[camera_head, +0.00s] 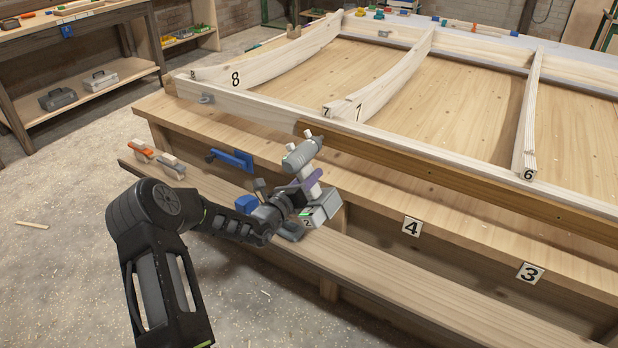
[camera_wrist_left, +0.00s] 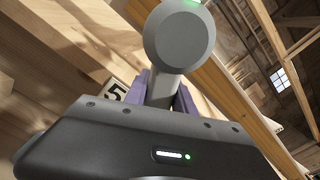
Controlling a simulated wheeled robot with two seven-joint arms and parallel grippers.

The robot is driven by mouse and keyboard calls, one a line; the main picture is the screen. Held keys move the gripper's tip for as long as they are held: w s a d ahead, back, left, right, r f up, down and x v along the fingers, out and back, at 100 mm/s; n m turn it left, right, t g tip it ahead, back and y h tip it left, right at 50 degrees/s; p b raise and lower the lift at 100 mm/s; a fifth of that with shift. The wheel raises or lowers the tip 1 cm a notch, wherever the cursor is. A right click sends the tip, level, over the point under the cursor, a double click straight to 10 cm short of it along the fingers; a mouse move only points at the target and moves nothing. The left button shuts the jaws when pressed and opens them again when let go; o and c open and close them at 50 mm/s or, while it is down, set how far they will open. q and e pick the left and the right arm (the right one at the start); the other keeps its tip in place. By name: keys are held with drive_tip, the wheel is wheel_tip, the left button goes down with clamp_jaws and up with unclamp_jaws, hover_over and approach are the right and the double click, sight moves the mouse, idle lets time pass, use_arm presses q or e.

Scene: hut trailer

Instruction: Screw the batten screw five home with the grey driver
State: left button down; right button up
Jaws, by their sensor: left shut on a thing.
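My left gripper (camera_head: 310,184) has purple fingers and is shut on the grey driver (camera_head: 302,154). It holds the driver in front of the bench's front edge, near the left end of a dark brown batten (camera_head: 400,171). In the left wrist view the driver (camera_wrist_left: 178,42) rises between the purple fingers (camera_wrist_left: 162,90), its round end towards the camera. A number 5 tag (camera_wrist_left: 116,91) shows on the wood just left of the fingers. I cannot make out the batten screw or the driver's tip against it. My right gripper is in neither view.
A pale timber frame with curved ribs (camera_head: 262,68) lies on the bench (camera_head: 240,131). A blue clamp (camera_head: 232,159) sits at its front edge. Orange- and grey-topped tools (camera_head: 143,150) lie on the lower ledge (camera_head: 400,293). Number tags 4 (camera_head: 412,227) and 3 (camera_head: 530,272) mark the front.

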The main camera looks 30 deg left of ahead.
use_arm(q)
drive_tip(key=shift+s+r, duration=0.1)
drive_tip(key=shift+r, duration=0.1)
drive_tip(key=shift+s+p, duration=0.65)
drive_tip(key=shift+s, duration=0.75)
drive_tip(key=s+a+p, duration=0.1)
drive_tip(key=s+a, duration=0.3)
drive_tip(key=a, duration=0.2)
drive_tip(key=shift+a, duration=0.4)
idle(0.3)
